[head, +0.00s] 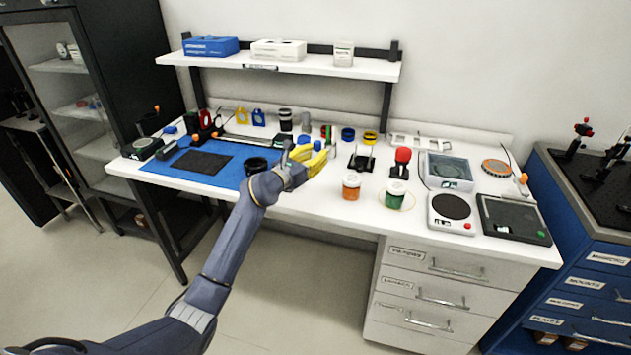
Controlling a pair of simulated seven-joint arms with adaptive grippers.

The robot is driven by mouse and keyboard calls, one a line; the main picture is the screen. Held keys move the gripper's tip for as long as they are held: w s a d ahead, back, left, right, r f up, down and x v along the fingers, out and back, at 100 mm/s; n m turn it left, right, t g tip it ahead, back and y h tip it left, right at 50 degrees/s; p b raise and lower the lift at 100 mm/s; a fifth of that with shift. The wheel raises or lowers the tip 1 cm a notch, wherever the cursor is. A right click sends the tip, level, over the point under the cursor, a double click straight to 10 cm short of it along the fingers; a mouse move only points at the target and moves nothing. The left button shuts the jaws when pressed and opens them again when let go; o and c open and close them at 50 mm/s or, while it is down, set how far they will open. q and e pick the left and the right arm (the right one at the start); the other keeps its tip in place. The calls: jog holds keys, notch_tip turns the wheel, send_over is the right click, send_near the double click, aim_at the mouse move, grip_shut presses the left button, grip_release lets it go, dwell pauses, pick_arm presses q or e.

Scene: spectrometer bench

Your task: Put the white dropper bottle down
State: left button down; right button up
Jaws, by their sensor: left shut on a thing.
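My left gripper (314,160), with yellow fingers, is over the front middle of the white bench top (325,198). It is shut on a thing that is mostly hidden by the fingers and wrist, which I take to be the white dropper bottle. I cannot make out its outline or tilt, or whether it touches the bench. My right gripper is not in view.
Right of the gripper stand an orange-labelled jar (351,187), a green-labelled jar (396,194) and a red-knobbed device (401,160). A black cup (256,166) and blue mat (228,177) lie left. Bare bench shows just in front of the gripper.

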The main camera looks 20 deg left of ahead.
pick_arm(q)
jog(key=shift+f, duration=5)
jog(key=shift+f, duration=0.1)
jog(key=c, duration=1.1)
grip_release()
